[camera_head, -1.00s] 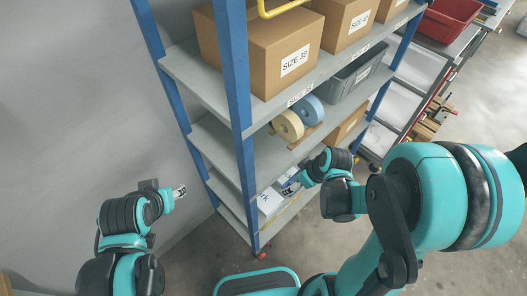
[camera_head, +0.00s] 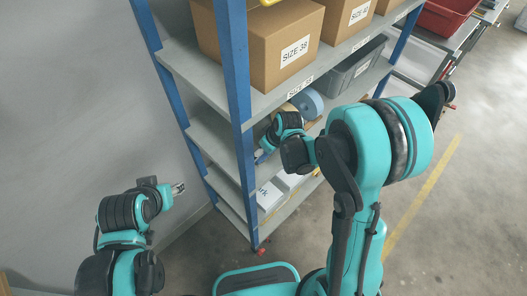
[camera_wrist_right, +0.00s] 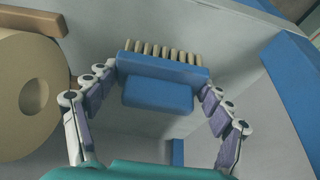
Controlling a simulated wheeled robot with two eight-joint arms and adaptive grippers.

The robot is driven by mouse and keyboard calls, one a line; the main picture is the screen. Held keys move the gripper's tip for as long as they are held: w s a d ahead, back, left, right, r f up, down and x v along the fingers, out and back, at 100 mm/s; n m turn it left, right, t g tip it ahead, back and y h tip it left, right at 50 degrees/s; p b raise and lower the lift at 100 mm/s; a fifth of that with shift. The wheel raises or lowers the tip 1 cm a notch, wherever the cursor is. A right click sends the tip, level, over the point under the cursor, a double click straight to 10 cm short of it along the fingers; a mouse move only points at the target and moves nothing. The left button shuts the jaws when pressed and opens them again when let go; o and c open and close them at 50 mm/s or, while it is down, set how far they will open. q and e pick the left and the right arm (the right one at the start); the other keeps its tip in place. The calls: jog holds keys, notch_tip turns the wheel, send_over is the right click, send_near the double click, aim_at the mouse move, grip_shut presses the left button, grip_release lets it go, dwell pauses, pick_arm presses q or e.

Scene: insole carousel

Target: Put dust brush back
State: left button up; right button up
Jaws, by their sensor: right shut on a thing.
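The dust brush (camera_wrist_right: 165,72) has a blue body and a row of pale bristles along its top edge in the right wrist view. My right gripper (camera_wrist_right: 162,85) is shut on it, one finger at each end. In the head view my right gripper (camera_head: 262,154) is at the shelf rack's front, beside the left front post, at middle-shelf height. The brush is largely hidden there by my wrist. Whether it touches the shelf is unclear. My left gripper (camera_head: 178,188) is left of the rack, away from it; its fingers are too small to judge.
The rack's blue post (camera_head: 233,75) stands close beside my right gripper. A cream roll (camera_wrist_right: 30,95) is at the left in the wrist view. A blue roll (camera_head: 311,103), a grey bin (camera_head: 352,68) and a SIZE 38 box (camera_head: 270,45) are on the shelves. White boxes (camera_head: 268,196) sit lower.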

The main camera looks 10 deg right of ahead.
jog(key=shift+s+d, duration=0.1)
jog(key=o, duration=1.1)
jog(key=shift+f, duration=0.1)
